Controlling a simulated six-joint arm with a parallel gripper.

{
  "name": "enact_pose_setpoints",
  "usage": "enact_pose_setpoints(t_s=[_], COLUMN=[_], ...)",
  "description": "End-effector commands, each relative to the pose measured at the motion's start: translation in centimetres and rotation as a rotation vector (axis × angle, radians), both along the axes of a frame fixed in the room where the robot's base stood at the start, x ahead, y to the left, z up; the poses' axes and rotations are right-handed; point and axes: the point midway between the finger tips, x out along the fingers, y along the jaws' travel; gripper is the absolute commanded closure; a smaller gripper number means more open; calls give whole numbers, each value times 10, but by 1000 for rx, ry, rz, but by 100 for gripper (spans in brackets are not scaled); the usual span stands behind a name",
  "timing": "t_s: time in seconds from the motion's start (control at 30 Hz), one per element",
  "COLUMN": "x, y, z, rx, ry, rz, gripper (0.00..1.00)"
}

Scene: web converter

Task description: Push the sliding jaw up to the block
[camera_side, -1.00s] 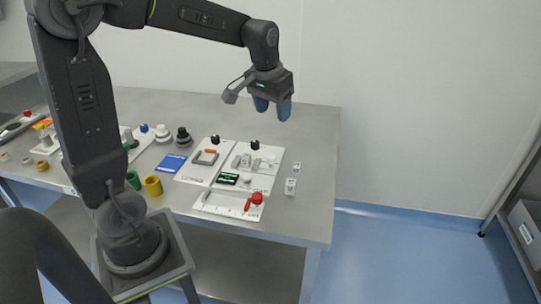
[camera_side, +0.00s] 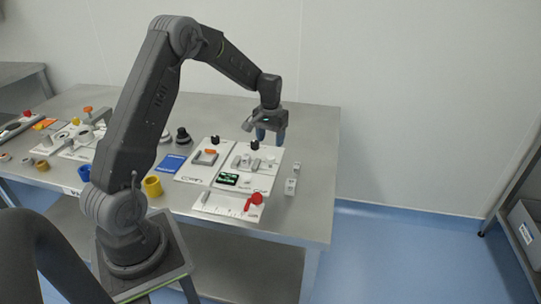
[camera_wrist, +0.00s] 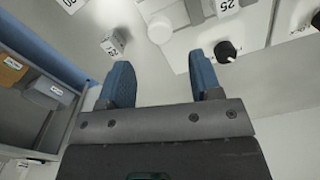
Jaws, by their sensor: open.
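My gripper (camera_side: 270,138) is open and empty, pointing down just above the back right of a white fixture board (camera_side: 262,182). Its two blue fingers are spread apart in the wrist view (camera_wrist: 162,78). A small pale grey vise-like fixture (camera_side: 245,161) sits on the board, in front and left of the fingers. A white round-ended part (camera_wrist: 160,28) lies closer to the fingers. I cannot tell surely which part is the sliding jaw, or its gap to the block.
A black knob (camera_side: 255,145) stands at the board's back edge, close to the fingers; it also shows in the wrist view (camera_wrist: 227,50).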

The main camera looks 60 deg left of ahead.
Motion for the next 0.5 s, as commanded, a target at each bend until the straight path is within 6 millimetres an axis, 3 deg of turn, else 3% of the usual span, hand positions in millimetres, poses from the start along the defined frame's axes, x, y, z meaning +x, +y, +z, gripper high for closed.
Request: enact_pose_setpoints(t_s=[0.2, 0.5], x=[-1, 0], y=[-1, 0], z=[-42, -68], rx=[-2, 0], ry=[3, 0], rz=[0, 0], gripper=[42, 42])
